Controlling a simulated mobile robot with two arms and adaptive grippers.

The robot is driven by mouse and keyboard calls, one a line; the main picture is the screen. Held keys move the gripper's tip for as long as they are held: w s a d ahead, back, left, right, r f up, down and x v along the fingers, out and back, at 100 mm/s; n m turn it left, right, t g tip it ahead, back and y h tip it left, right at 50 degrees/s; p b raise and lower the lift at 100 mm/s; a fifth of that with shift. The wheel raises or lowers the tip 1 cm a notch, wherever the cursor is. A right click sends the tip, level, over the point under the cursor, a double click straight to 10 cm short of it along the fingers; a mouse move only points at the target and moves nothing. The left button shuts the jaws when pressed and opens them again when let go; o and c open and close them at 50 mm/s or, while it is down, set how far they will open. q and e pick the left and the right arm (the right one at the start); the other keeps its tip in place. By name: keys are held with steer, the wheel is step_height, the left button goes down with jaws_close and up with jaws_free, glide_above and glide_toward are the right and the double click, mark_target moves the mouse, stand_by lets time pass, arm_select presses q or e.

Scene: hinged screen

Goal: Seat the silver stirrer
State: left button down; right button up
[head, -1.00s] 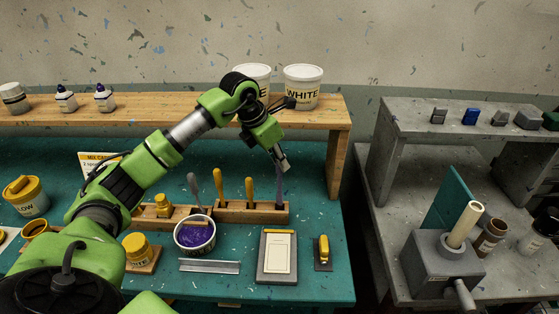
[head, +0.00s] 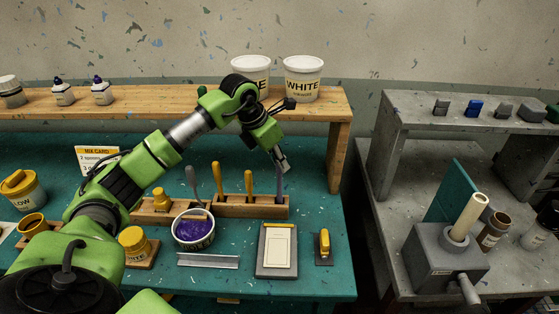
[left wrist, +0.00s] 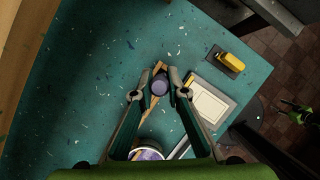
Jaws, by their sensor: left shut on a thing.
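My left gripper (head: 284,166) is shut on the silver stirrer (head: 279,180), a slim grey-violet stick held near upright at the right end of the wooden rack (head: 240,209). Its lower end meets the rack's top; I cannot tell how deep it goes. In the left wrist view its round end (left wrist: 159,85) shows between the fingers, with the rack below it. Two yellow-handled tools (head: 217,180) (head: 249,182) stand in the rack to its left.
A framed pad (head: 277,250) and a yellow tool on a dark plate (head: 324,246) lie in front of the rack. A wooden shelf (head: 338,130) with white buckets (head: 303,80) stands behind. Bare green tabletop lies right of the rack.

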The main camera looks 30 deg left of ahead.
arm_select(q)
steer(key=shift+f+b, duration=1.25)
steer(key=shift+f, duration=0.55)
steer(key=c, duration=1.9)
jaws_free()
steer(key=shift+r, duration=0.15)
steer(key=v, duration=1.1)
steer(key=shift+s+a+r, duration=0.15)
steer(key=shift+r, duration=0.2)
steer(key=shift+f, duration=0.1)
